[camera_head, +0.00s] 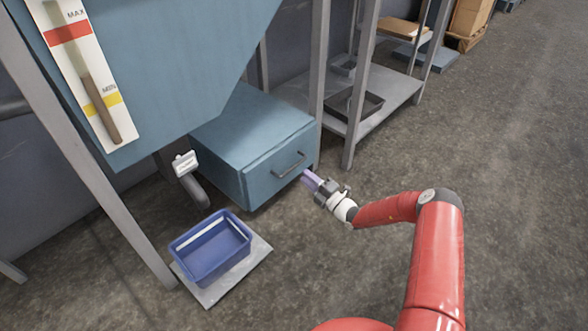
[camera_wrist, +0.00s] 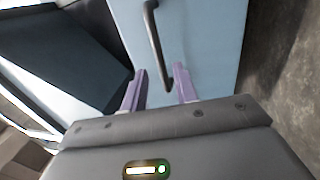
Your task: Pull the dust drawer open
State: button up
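The dust drawer (camera_head: 279,165) is a blue box front with a dark bar handle (camera_head: 289,164), low under the blue machine body. The drawer looks shut in its housing. My gripper (camera_head: 308,177) is just in front of the drawer's right side, near the handle's right end. In the wrist view the drawer front (camera_wrist: 205,35) fills the upper middle, and the handle (camera_wrist: 155,45) runs down toward the gap between my two purple fingers (camera_wrist: 161,86). The fingers stand apart, one on each side of the handle's lower end. I cannot tell whether they touch it.
A blue bin (camera_head: 212,250) stands on a grey plate (camera_head: 240,271) on the floor left of the drawer. A metal post (camera_head: 317,80) rises by the drawer's right side. A shelf with a dark tray (camera_head: 355,104) is behind. The floor at right is clear.

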aim_at(294, 166)
jog(key=b+x, duration=0.1)
jog(key=x, duration=0.6)
jog(key=shift+a, duration=0.1)
grip_shut()
